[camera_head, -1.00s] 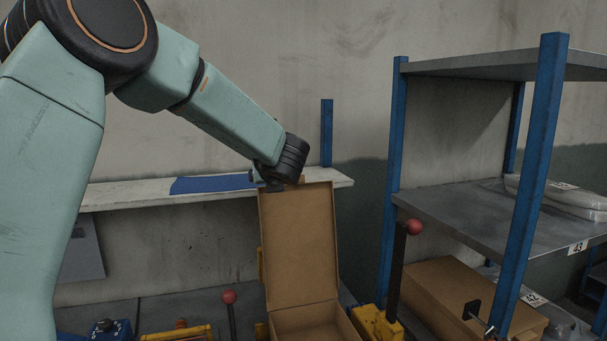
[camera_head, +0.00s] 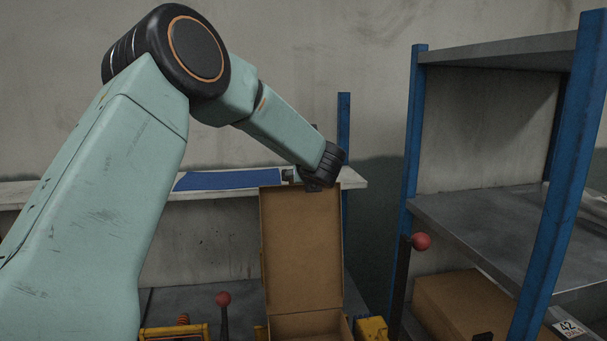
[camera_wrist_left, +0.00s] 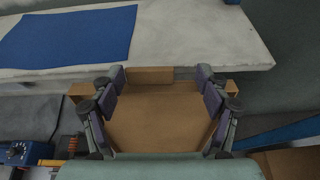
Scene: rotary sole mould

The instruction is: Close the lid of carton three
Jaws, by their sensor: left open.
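A brown cardboard carton (camera_head: 308,326) stands open at the bottom centre of the head view. Its lid (camera_head: 302,248) stands upright, inner face towards me. No number shows on the carton. My left arm reaches over from the left, and its wrist is at the top edge of the lid. The left gripper is mostly hidden behind the lid there. In the left wrist view the left gripper (camera_wrist_left: 162,82) is open, its fingers wide apart with brown cardboard (camera_wrist_left: 160,118) between and below them. I cannot tell whether they touch it. My right gripper is not in view.
A pale wall shelf (camera_head: 232,180) with a blue sheet (camera_head: 228,180) lies close behind the lid. Red-knobbed levers (camera_head: 223,299) (camera_head: 421,242) stand on both sides of the carton. A blue-posted metal rack (camera_head: 413,130) with another carton (camera_head: 460,302) is at right.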

